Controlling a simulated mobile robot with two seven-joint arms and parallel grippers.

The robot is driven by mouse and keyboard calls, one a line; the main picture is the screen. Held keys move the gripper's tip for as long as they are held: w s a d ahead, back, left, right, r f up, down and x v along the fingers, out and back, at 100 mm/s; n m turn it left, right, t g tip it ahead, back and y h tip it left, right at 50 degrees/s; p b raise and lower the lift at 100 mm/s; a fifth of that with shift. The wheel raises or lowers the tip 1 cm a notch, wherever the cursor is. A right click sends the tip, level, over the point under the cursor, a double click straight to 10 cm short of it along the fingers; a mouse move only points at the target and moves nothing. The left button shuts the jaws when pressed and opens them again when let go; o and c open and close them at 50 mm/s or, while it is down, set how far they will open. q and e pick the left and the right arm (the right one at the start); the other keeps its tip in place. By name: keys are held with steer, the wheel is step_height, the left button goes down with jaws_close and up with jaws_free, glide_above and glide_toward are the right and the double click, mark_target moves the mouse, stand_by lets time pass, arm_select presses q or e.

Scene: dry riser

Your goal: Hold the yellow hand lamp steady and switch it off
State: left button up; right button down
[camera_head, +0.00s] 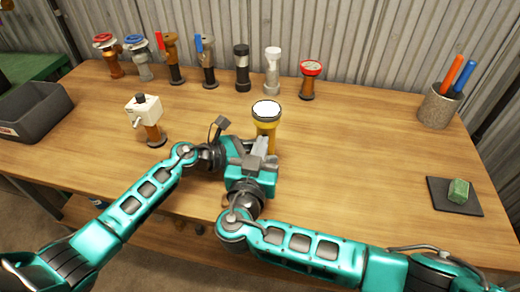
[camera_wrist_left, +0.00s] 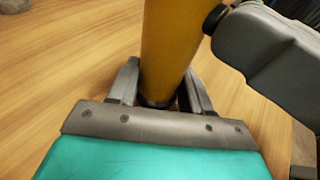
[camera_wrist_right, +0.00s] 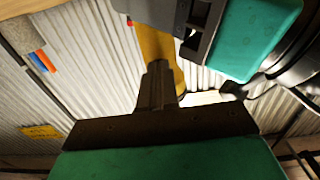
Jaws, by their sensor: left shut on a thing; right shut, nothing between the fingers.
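The yellow hand lamp (camera_head: 265,126) stands upright near the table's front middle, its round top face bright white. In the left wrist view my left gripper (camera_wrist_left: 160,84) has a finger on each side of the lamp's yellow body (camera_wrist_left: 170,45), low down, and is shut on it. A black knob (camera_wrist_left: 214,19) sticks out of the lamp's side. My right gripper (camera_head: 262,146) is shut and empty, its fingertips close to the knob. Contact cannot be told. In the right wrist view its fingers (camera_wrist_right: 157,82) point at the lamp (camera_wrist_right: 155,42). The right gripper partly hides the left in the head view.
Several valves and lamps stand along the back, including a red-topped one (camera_head: 311,80). A white-headed device (camera_head: 145,112) stands left of the lamp, near a grey bin (camera_head: 35,112). A pen cup (camera_head: 437,106) and a dark pad (camera_head: 440,198) with a green block are right. The table between is clear.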

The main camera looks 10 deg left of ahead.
arm_select(q)
steer(key=shift+s+f, duration=0.2)
steer(key=shift+f, duration=0.25)
arm_select(e)
steer(key=s, duration=0.6)
arm_select(q)
steer(key=o, duration=0.6)
steer(key=shift+o, duration=1.4)
steer(key=shift+w+r, duration=0.2)
steer(key=shift+r, duration=0.1)
arm_select(e)
steer(key=shift+w, duration=0.1)
arm_select(q)
steer(key=shift+a, duration=0.1)
steer(key=v, duration=1.2)
steer(key=shift+r, duration=0.1)
